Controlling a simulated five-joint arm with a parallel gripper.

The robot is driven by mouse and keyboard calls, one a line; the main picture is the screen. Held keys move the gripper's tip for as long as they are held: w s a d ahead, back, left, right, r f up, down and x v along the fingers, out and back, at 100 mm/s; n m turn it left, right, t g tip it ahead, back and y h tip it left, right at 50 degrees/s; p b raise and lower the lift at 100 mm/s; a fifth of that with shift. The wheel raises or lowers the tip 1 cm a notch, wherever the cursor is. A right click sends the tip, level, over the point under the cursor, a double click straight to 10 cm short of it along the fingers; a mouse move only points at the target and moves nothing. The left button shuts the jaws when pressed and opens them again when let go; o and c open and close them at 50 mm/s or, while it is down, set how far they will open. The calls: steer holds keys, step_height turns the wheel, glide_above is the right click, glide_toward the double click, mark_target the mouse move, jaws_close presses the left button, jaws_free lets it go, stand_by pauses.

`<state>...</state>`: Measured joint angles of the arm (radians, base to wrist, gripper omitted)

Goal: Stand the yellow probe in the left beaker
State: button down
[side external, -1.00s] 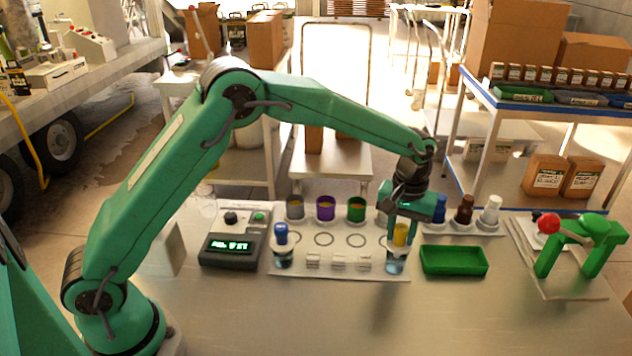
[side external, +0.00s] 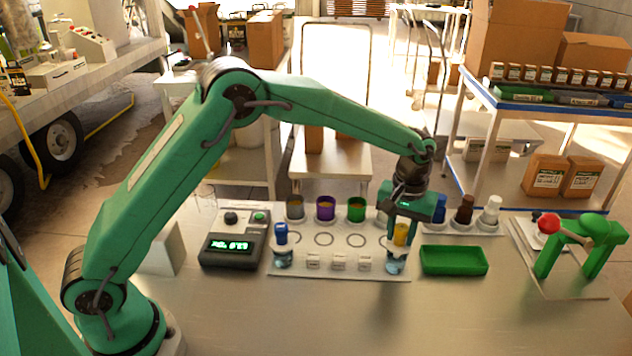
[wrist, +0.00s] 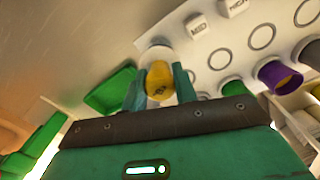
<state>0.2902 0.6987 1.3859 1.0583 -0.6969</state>
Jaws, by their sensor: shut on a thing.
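The yellow probe (side external: 400,233) is upright at the right beaker (side external: 396,262), its lower part in or in front of the glass. My gripper (side external: 402,236) is above that beaker, shut on the probe's yellow top. In the wrist view the yellow top (wrist: 159,80) sits between my two green fingers (wrist: 160,88), with the pale beaker rim (wrist: 154,48) around or behind it. The left beaker (side external: 283,258) stands at the other end of the white board and has a blue-topped probe (side external: 281,234) in it.
The white board (side external: 330,272) carries ring marks and small label blocks. Grey, purple (side external: 325,208) and green cups stand behind it. A green tray (side external: 453,261) lies to the right, a display box (side external: 232,250) to the left. The front of the table is clear.

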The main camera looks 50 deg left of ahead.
steer(key=shift+f, duration=0.6)
stand_by(0.4)
steer(key=c, duration=1.4)
jaws_free()
steer(key=shift+r, duration=0.15)
steer(key=shift+r, duration=5.35)
steer(key=shift+r, duration=0.1)
steer(key=shift+r, duration=4.4)
